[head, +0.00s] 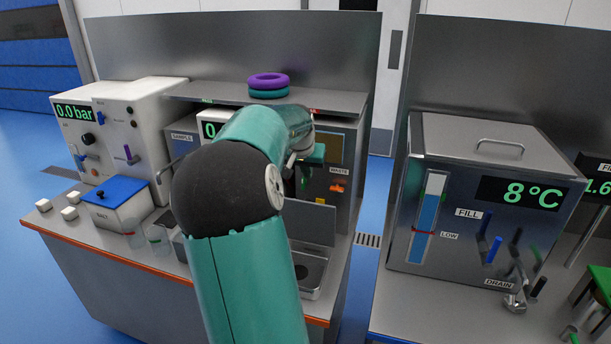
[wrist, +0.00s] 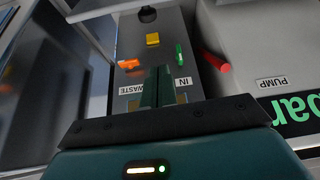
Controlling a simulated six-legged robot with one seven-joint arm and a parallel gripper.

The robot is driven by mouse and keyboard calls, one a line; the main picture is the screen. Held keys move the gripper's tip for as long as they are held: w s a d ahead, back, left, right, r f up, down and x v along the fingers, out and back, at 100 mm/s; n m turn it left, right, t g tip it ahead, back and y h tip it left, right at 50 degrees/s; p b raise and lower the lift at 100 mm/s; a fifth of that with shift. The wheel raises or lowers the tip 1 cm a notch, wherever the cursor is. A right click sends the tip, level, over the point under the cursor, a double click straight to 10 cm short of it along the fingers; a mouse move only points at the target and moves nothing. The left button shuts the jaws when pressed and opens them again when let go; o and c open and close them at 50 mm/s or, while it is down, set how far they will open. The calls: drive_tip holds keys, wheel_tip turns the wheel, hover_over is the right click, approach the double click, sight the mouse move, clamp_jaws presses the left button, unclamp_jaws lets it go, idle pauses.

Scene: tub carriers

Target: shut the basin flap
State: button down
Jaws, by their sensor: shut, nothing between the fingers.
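The basin (head: 312,272) is a steel sink with a dark inside, let into the bench front just right of my arm. A plain grey panel (head: 313,222) stands upright along its back edge and looks like the flap, raised; my arm hides its left part. The basin's top is uncovered where I see it. My gripper (wrist: 158,87) is shut and empty, its two dark green fingers together. In the wrist view it is over the panel with the WASTE and IN labels. In the head view its tips are hidden, and contact cannot be told.
An orange handle (wrist: 129,64), yellow knob (wrist: 153,40), green handle (wrist: 179,53) and red rod (wrist: 214,62) surround the fingers. A shelf (head: 340,98) with purple and teal rings (head: 268,80) overhangs. A blue-lidded box (head: 115,192) and clear cups stand left; a steel tank (head: 470,170) stands right.

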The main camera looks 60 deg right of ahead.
sight(307, 219)
wheel_tip(307, 219, down, 8)
drive_tip(key=shift+r, duration=0.25)
idle(0.5)
drive_tip(key=shift+a, duration=0.15)
